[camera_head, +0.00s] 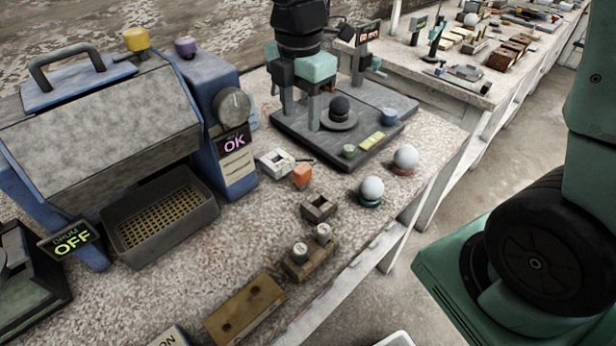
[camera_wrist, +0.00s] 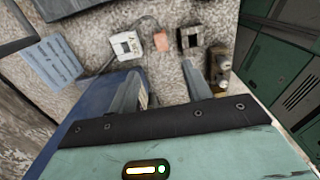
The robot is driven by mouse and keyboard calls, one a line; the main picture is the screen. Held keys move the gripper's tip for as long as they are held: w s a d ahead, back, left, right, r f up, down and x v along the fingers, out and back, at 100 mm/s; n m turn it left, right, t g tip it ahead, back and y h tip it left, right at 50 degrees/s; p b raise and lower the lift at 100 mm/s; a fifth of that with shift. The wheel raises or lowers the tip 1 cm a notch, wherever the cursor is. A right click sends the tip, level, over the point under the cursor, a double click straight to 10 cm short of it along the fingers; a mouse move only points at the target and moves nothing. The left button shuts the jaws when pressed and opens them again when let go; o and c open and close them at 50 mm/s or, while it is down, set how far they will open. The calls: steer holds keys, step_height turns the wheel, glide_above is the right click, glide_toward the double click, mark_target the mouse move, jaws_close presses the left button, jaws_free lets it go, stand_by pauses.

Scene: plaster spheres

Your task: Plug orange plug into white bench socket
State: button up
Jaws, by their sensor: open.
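The orange plug (camera_head: 302,176) sits on the speckled bench, just right of the white bench socket (camera_head: 275,162). In the wrist view the plug (camera_wrist: 163,42) is close beside the socket (camera_wrist: 127,45), apart from its dark square opening. A dark cable lies near the socket. My gripper (camera_head: 301,119) hangs above the bench, fingers downward, in front of the dark tray in the head view. In the wrist view my gripper (camera_wrist: 160,70) is open, with nothing between its grey fingers. The plug and socket appear beyond the fingertips, not touching them.
A blue machine (camera_head: 221,95) stands left of the socket. A dark square block (camera_head: 318,208) and a wooden block with knobs (camera_head: 308,260) are nearer the bench edge. White spheres (camera_head: 372,187) sit on stands at the right. A dark tray (camera_head: 300,142) lies behind.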

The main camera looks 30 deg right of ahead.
mark_target(301, 169)
step_height(301, 169, down, 11)
steer(key=shift+f, duration=0.15)
steer(key=shift+s+a+f, duration=0.1)
steer(key=shift+f, duration=1.25)
steer(key=shift+s+a+f, duration=0.1)
steer(key=shift+f, duration=1.25)
jaws_close()
